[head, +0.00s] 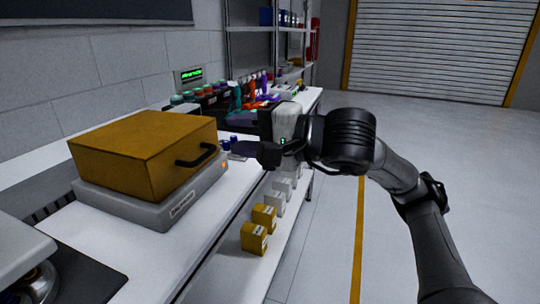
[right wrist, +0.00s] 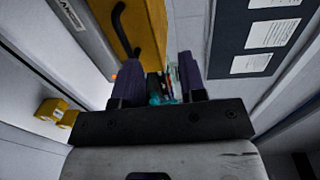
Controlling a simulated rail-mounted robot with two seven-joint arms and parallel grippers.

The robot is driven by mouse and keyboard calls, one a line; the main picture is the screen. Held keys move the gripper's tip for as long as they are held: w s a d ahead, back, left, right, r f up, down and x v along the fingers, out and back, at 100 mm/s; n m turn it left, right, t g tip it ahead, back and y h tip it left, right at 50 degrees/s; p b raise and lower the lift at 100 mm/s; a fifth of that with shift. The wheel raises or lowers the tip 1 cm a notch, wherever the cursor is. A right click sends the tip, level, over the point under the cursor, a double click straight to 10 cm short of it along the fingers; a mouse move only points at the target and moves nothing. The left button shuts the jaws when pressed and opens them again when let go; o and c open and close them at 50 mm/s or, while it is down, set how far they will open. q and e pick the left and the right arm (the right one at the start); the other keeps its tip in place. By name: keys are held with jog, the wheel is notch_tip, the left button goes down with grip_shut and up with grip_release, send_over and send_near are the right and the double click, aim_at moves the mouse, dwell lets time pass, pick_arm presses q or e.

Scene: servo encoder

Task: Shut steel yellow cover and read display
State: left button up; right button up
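The yellow cover (head: 140,150) is a box sitting down over a light grey base (head: 150,208) on the bench at left. Its black handle (head: 195,154) is on the side facing right. No gap shows between cover and base. A small orange light (head: 224,164) glows on the base. A green-lit display (head: 192,74) is at the back by the wall, its text too small to read. My right gripper (head: 238,135) is right of the handle, apart from it. The right wrist view shows its two fingers (right wrist: 162,82) spread and empty, with the cover (right wrist: 148,32) beyond. My left gripper is not in view.
Several colourful bottles and tools (head: 245,92) stand along the back of the bench. Small yellow boxes (head: 254,238) and white boxes sit on a lower shelf. A grey device (head: 22,245) is at the lower left. The floor at right is open.

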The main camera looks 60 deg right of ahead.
jog(key=shift+s+d+r, duration=0.1)
jog(key=shift+s+d, duration=0.05)
jog(key=shift+s, duration=1.05)
jog(key=shift+s+d+r, duration=0.1)
jog(key=shift+s, duration=1.05)
